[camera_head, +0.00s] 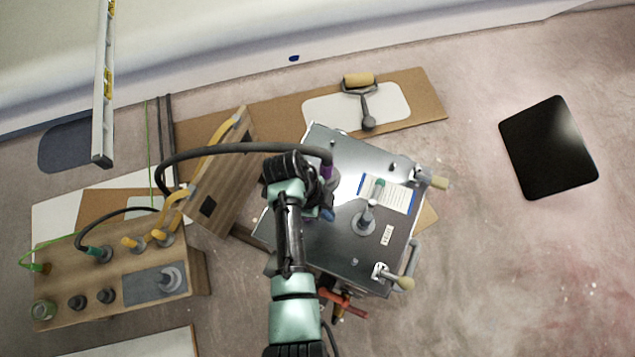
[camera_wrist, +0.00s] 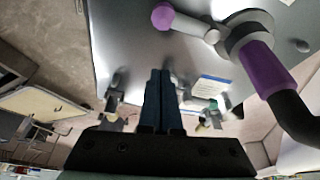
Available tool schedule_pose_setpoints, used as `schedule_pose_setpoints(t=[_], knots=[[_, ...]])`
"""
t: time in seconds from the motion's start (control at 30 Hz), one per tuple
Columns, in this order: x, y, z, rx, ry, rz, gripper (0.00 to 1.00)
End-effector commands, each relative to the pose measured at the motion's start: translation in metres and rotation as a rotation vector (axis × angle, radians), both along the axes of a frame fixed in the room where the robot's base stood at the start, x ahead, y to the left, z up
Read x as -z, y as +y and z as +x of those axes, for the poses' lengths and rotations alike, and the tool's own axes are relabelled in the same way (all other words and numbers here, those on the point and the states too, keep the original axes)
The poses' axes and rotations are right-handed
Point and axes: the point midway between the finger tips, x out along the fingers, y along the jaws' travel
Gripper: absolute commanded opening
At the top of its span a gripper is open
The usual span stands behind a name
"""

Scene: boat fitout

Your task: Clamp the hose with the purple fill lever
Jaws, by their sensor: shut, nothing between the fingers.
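The purple fill lever is a light rod with a purple ball knob (camera_wrist: 163,16) at the top of the wrist view, joined to a round grey fitting (camera_wrist: 247,32). A purple collar (camera_wrist: 262,70) on that fitting meets the black hose (camera_wrist: 295,115). In the head view the hose (camera_head: 240,148) arcs from the left to the purple collar (camera_head: 326,171) on the metal box top (camera_head: 338,262). My arm hides the lever there. My gripper (camera_wrist: 160,75) is shut and empty, its dark fingers below the knob in the wrist view, apart from it in the picture.
A second fitting (camera_head: 366,222) with a teal-tipped lever stands on the box top, beside a paper sheet (camera_head: 398,196). Toggle latches with pale knobs (camera_head: 403,283) line the right edge. A wooden hose panel (camera_head: 85,275) is at left. Floor at right is clear around a black slab (camera_head: 548,148).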

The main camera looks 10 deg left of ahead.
Motion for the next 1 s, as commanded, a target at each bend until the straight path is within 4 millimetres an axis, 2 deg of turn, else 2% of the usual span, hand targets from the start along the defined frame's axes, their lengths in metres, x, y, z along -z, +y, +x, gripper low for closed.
schedule_pose_setpoints(t=[0.03, 0.2, 0.4, 0.57, 1.0], knots=[[-0.016, 0.007, 0.003, -0.006, -0.008, 0.003, 0.0], [-0.049, 0.019, 0.006, -0.005, -0.008, 0.002, 0.0], [-0.073, 0.028, 0.008, -0.004, -0.005, 0.002, 0.0], [-0.079, 0.03, 0.007, -0.003, -0.003, 0.001, 0.0], [-0.079, 0.03, 0.008, -0.003, -0.003, 0.001, 0.0]])
